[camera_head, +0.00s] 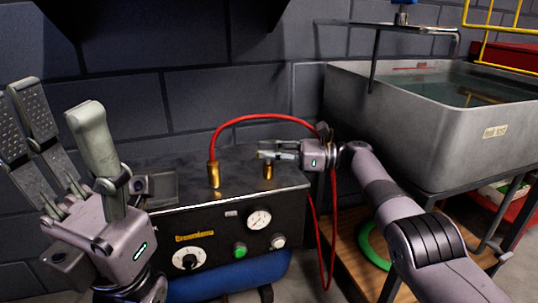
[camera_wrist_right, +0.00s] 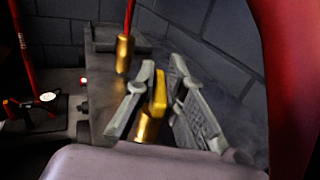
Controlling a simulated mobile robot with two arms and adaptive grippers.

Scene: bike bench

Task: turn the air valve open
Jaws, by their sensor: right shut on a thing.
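The air valve is a brass fitting (camera_head: 268,171) on top of the black compressor's right side. In the right wrist view its yellow lever (camera_wrist_right: 160,92) stands above the brass body (camera_wrist_right: 147,130). My right gripper (camera_head: 270,149) reaches in from the right at the valve's top. In the wrist view its fingers (camera_wrist_right: 160,76) are on both sides of the lever, shut on it; the exact contact is hard to see. The fingers hide the lever in the head view. My left gripper (camera_head: 58,100) is open and empty, raised at the left, away from the valve.
A second brass fitting (camera_head: 213,174) holds a red hose (camera_head: 262,117) that arches behind my right gripper. The compressor front (camera_head: 215,217) has a gauge, a dial and buttons. A grey water basin (camera_head: 440,130) stands at right. A brick wall is close behind.

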